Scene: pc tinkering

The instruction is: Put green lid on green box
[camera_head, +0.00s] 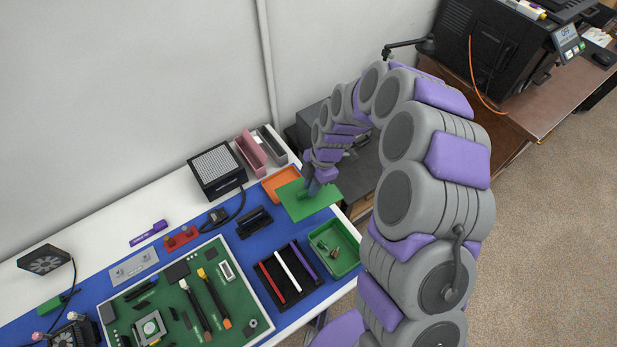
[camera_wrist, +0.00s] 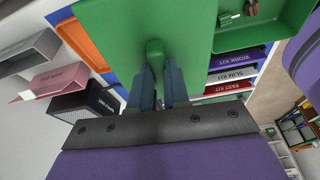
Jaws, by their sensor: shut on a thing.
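The flat green lid (camera_head: 304,203) is held above the table near its right end, in front of the orange tray. My gripper (camera_head: 312,188) is shut on the lid's knob, which shows between the fingers in the wrist view; the lid (camera_wrist: 135,35) spreads beyond my gripper (camera_wrist: 155,80). The green box (camera_head: 333,264) is open on the blue mat's right edge, below the lid in the head view. In the wrist view the box (camera_wrist: 278,35) appears to the right of the lid.
An orange tray (camera_head: 270,188) lies partly under the lid. A rack with red, white and purple bars (camera_head: 287,271) stands left of the box. A green circuit board (camera_head: 190,310), a black mesh-topped unit (camera_head: 217,171) and a pink bin (camera_head: 250,152) are further left and behind.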

